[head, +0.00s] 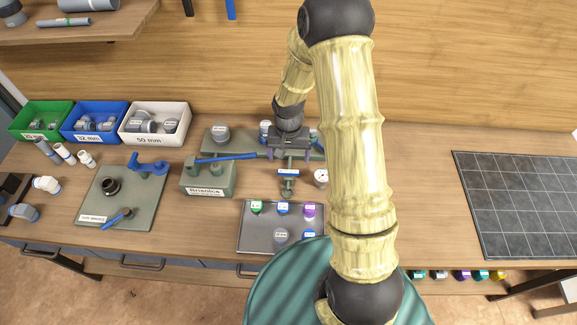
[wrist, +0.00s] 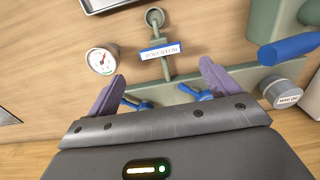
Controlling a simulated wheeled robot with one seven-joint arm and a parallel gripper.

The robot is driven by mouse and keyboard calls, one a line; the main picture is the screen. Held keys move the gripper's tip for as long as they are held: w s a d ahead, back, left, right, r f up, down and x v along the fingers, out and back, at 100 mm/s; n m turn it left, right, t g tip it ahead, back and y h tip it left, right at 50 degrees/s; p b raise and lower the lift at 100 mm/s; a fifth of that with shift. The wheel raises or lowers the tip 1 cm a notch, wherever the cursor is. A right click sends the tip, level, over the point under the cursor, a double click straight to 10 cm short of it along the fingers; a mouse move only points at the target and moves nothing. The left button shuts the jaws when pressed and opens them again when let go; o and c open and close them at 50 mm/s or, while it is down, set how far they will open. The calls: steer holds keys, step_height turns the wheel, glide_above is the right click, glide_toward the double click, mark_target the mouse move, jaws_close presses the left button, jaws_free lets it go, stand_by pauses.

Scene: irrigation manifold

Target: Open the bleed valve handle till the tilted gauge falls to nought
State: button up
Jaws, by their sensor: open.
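My gripper (head: 290,152) is open above the green manifold at the back middle of the bench. In the wrist view its two purple fingers (wrist: 160,86) are apart with nothing held. Two small blue handles show there, one by the left finger (wrist: 138,103) and one by the right finger (wrist: 196,94), partly hidden by the gripper; contact cannot be told.
A long blue lever (head: 226,157) lies on a labelled green block (head: 207,182) left of my gripper. A grey tray (head: 256,240) with capped parts sits in front. Fitting bins (head: 155,138) stand at the left. The bench between the arm and dark grid panel (head: 520,205) is clear.

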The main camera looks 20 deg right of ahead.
mark_target(289, 171)
step_height(289, 171, down, 7)
steer(key=shift+f+p, duration=0.2)
steer(key=shift+p, duration=0.55)
steer(key=shift+c, duration=0.5)
steer(key=c, duration=0.9)
